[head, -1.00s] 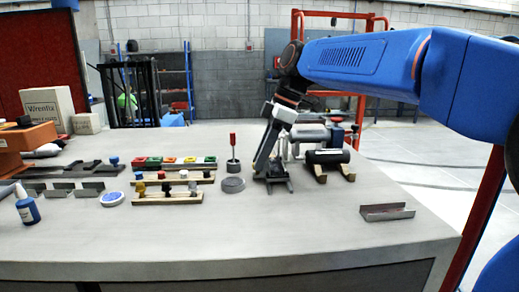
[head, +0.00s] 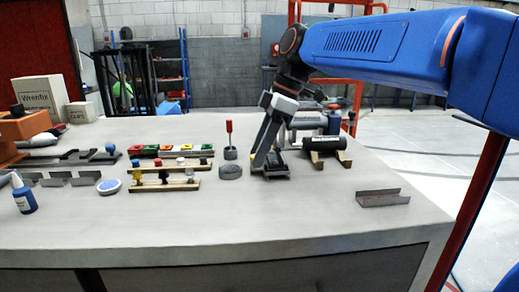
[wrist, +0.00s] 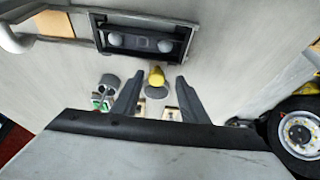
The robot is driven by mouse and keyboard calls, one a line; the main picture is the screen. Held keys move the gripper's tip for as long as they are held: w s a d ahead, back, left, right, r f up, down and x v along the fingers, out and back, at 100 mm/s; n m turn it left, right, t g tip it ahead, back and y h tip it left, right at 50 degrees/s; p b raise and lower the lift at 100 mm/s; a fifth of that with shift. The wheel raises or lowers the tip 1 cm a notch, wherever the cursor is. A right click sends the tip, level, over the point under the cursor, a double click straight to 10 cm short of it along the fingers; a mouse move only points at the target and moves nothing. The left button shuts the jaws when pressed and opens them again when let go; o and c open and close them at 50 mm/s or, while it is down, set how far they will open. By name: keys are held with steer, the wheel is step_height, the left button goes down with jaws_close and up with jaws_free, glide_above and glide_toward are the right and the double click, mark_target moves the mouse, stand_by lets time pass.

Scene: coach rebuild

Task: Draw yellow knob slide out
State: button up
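In the head view, my gripper (head: 269,166) is low over the bench, right of a grey round block (head: 230,171).
Racks with coloured pieces (head: 165,184) stand to the left on the bench (head: 270,225). A red-handled tool (head: 229,135) stands upright behind the round block. A dark cylinder (head: 324,143) lies on wooden cradles at right. A metal channel (head: 383,199) lies near the right edge. The front middle is clear.

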steer(key=shift+r, duration=0.1)
steer(key=v, duration=1.7)
steer(key=shift+d, duration=0.15)
